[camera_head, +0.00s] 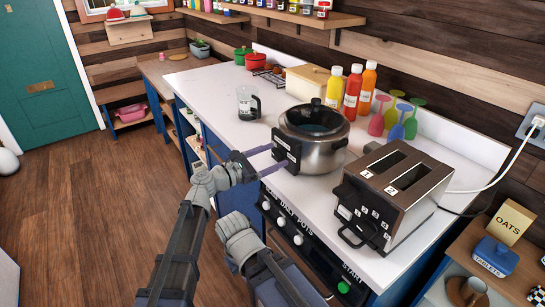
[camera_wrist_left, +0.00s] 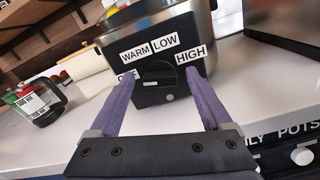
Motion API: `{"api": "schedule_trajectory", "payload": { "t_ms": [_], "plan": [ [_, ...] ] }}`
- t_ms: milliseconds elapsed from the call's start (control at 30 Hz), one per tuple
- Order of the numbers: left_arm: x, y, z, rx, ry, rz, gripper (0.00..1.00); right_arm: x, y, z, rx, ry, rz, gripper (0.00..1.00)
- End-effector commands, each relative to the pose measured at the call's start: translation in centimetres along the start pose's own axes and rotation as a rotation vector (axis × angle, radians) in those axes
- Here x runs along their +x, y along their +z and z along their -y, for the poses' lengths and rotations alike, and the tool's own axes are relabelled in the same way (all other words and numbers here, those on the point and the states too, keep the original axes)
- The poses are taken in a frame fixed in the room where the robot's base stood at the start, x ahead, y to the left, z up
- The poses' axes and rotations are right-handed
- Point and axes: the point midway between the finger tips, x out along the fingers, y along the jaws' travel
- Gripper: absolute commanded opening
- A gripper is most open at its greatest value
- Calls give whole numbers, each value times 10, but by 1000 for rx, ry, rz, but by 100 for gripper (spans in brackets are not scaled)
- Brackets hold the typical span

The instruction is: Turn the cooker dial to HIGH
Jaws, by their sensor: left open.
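The cooker (camera_head: 322,157) is a round steel pot with a dark lid, standing on the white counter. Its black control panel (camera_head: 287,146) faces my left gripper. In the left wrist view the panel (camera_wrist_left: 140,50) carries the labels WARM, LOW and HIGH, with a partly covered label at its left. The right finger is just under HIGH. My right gripper is not seen.
A toaster (camera_head: 390,190) stands close right of the cooker. A glass jug (camera_head: 248,103) is to its left, a bread bin (camera_head: 307,82) and sauce bottles (camera_head: 353,90) behind. Oven knobs (camera_head: 281,221) line the front below the counter edge.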

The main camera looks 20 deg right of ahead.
Motion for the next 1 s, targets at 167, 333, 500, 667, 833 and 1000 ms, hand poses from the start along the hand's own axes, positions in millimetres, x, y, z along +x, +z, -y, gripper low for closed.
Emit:
{"api": "schedule_trajectory", "payload": {
  "t_ms": [167, 333, 500, 667, 833, 1000],
  "plan": [
    [2, 0, 0, 0, 0, 0, 82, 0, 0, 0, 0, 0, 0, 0],
    [2, 0, 0, 0, 0, 0, 76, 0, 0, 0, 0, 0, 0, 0],
    [1, 0, 0, 0, 0, 0, 57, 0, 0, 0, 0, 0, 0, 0],
    [1, 0, 0, 0, 0, 0, 39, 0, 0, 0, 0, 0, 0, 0],
    [1, 0, 0, 0, 0, 0, 20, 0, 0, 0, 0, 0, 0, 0],
    [1, 0, 0, 0, 0, 0, 0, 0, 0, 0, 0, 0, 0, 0]
  ]
}}
